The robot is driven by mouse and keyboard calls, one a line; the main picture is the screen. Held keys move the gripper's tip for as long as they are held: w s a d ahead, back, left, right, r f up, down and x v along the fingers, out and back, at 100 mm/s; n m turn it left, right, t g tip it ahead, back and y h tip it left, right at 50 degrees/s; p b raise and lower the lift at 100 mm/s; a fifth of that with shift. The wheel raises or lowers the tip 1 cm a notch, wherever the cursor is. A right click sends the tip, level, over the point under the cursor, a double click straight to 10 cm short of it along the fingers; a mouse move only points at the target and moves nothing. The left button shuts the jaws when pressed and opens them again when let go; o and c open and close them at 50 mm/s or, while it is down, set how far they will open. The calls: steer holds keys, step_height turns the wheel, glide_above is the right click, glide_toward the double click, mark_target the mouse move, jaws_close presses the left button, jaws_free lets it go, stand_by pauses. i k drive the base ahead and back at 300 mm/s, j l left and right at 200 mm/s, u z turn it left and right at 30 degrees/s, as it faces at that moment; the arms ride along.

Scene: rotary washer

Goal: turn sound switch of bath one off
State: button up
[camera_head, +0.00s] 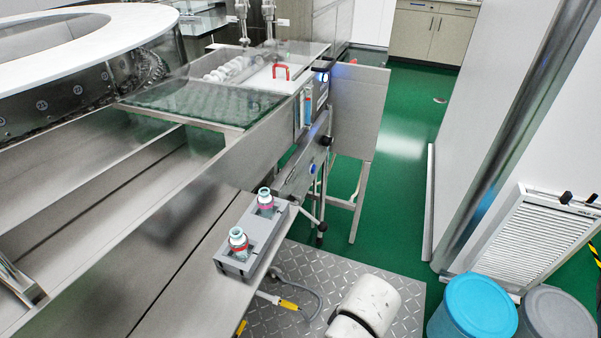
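The metal bath (250,88) stands at upper centre, with a red handle (281,71) on its white lid. A control panel (313,98) with a lit blue-white part is on its right-hand side face. A lower panel (303,172) carries a blue-lit round button (312,168) and a black knob (326,141). Labels are too small to read, so I cannot tell which control is the sound switch. White rounded links of my arm (368,305) show at the bottom centre. My gripper's fingers do not show.
A metal side plate (357,112) stands right of the panels. Green floor (400,150) is clear beyond it. Blue (475,305) and grey (555,315) bins stand at lower right.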

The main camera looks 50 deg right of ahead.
mark_target(328, 141)
steer(key=i+z, duration=0.1)
steer(key=z, duration=0.8)
steer(key=i+j+z, duration=0.1)
steer(key=z, duration=0.4)
steer(key=j+z, duration=0.2)
steer(key=z, duration=0.25)
